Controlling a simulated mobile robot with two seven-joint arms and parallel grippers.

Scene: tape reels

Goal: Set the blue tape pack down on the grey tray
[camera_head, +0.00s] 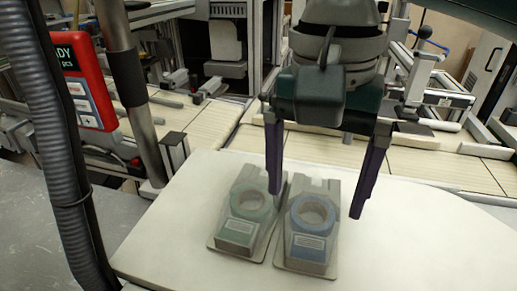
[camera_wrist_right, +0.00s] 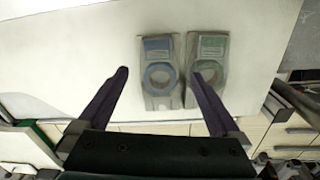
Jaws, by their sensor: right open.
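The blue tape pack (camera_head: 308,241) lies flat on the white tabletop, a blue reel under a clear cover on a grey backing. It also shows in the right wrist view (camera_wrist_right: 158,45). My right gripper (camera_head: 315,203) is open and empty, with its purple fingers pointing down above the blue pack. In the right wrist view the fingers (camera_wrist_right: 160,73) spread on either side of the blue pack, with the right fingertip over the green pack. I cannot make out a grey tray in either view. My left gripper is not in view.
A green tape pack (camera_head: 236,229) lies close beside the blue one, on its left in the head view. The white table (camera_head: 420,250) is clear to the right. A red display box (camera_head: 80,80), a dark hose (camera_head: 55,150) and a metal pole (camera_head: 135,95) stand at the left.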

